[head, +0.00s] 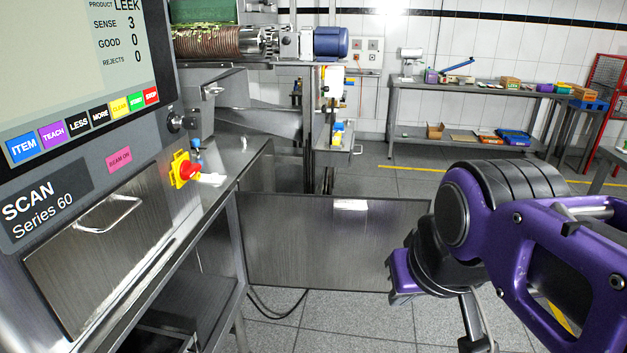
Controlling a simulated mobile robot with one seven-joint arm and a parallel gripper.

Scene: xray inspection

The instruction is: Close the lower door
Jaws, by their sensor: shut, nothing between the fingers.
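The lower door (335,243) is a flat brushed-metal panel. It stands open, swung out to the right from the lower side of the scanner cabinet (90,190), with its left edge by the cabinet's frame. My gripper (475,325) is at the lower right, in front of the door's right end and pointing down. It is shut and empty. My purple and black arm hides the door's far right edge, and whether my gripper touches the door cannot be told.
A metal panel with a bar handle (110,212) is on the cabinet front. A red and yellow switch (185,170) sticks out at its right edge. A dark cable (278,312) lies below the door. Grey floor (350,325) is open in front. A workbench (460,85) stands at the back.

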